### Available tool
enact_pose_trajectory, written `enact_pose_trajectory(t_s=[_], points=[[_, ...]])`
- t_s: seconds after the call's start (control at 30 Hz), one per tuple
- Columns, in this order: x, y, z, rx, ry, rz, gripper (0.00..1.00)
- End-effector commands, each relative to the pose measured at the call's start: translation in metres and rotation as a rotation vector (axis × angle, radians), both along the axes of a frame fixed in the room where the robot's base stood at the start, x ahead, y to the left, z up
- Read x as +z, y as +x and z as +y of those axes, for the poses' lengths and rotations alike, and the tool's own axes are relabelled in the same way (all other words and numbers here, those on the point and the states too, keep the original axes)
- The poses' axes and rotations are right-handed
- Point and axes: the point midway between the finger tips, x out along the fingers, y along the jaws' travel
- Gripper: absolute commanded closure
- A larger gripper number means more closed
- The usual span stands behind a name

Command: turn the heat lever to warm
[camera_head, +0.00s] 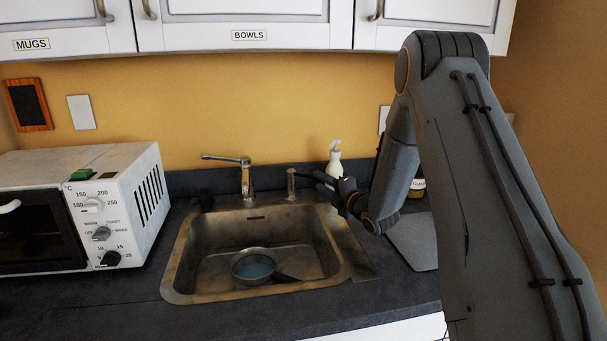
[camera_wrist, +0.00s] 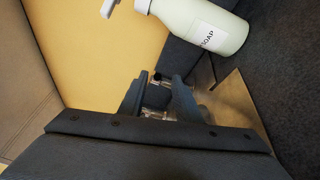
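A slim metal post (camera_head: 291,186) with a small lever-like top stands behind the sink, right of the faucet (camera_head: 246,181). I cannot tell any warm or cold marking on it. The toaster oven (camera_head: 129,186) at the left has a middle knob (camera_head: 102,233) with small lettering around it, too small to read surely. My gripper (camera_head: 318,180) is close to the post's right side, its dark fingers pointing left; contact cannot be told. In the wrist view my gripper (camera_wrist: 159,86) shows its fingers apart, with a small shiny metal piece between or beyond them.
A white soap bottle (camera_head: 334,164) stands behind my gripper and is large in the wrist view (camera_wrist: 203,22). The steel sink (camera_head: 190,262) holds a round pan (camera_head: 253,267) with bluish contents. White cabinets (camera_head: 240,16) hang above. Dark counter (camera_head: 110,305) in front is clear.

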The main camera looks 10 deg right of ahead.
Motion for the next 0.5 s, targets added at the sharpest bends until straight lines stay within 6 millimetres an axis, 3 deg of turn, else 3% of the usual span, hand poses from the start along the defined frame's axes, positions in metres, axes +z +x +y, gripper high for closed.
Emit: enact_pose_trajectory(t_s=[0.2, 0.5], points=[[0.001, 0.03, 0.034, 0.026, 0.001, 0.001, 0.7], [0.0, 0.062, 0.048, 0.027, 0.001, 0.001, 0.7]])
